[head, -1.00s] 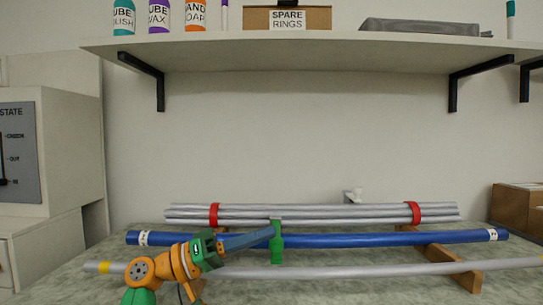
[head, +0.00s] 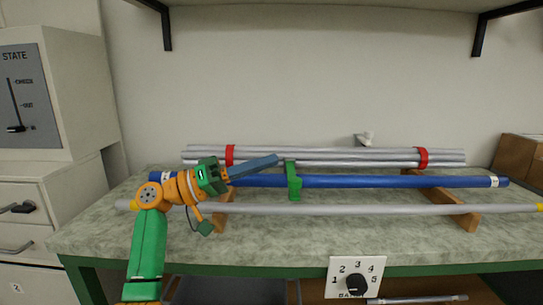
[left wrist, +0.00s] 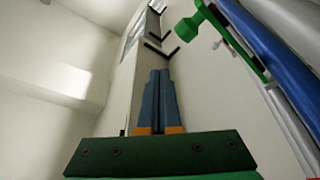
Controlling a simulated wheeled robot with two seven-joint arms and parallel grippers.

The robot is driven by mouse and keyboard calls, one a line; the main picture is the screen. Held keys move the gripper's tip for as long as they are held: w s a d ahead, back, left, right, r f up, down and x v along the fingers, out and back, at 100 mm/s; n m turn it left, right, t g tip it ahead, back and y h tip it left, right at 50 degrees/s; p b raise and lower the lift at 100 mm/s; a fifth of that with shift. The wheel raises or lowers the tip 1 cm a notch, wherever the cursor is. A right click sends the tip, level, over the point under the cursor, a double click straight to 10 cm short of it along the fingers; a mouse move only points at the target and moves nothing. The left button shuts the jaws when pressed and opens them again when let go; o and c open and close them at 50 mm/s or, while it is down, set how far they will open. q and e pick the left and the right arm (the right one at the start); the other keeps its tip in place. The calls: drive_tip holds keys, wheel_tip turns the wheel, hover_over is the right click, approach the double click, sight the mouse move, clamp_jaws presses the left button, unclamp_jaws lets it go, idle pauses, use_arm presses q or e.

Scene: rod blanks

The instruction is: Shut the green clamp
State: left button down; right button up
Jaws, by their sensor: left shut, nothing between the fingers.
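The green clamp (head: 294,181) is at the middle of the blue rod (head: 390,181), with its upper part beside the rod and a lever-like part hanging in front. I cannot tell whether it is open or shut. My left gripper (head: 277,159) is shut and empty, its blue-grey fingers pointing right. Its tips are just left of the clamp's top, and I cannot tell whether they touch it. In the left wrist view, the shut fingers (left wrist: 160,80) are in the middle and the clamp (left wrist: 190,27) is at the upper right, apart from them. My right gripper is not in view.
A grey rod (head: 390,209) with yellow ends lies in front on wooden supports (head: 467,218). A bundle of silver rods (head: 325,155) with red bands (head: 422,158) lies behind. A numbered dial (head: 356,283) is on the bench front. The bench top (head: 330,238) in front is clear.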

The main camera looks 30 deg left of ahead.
use_arm(q)
drive_tip(key=s+a+f, duration=0.2)
drive_tip(key=a, duration=0.3)
drive_tip(key=shift+s+a+f+b, duration=0.2)
drive_tip(key=shift+a+b, duration=0.1)
drive_tip(key=shift+a, duration=0.05)
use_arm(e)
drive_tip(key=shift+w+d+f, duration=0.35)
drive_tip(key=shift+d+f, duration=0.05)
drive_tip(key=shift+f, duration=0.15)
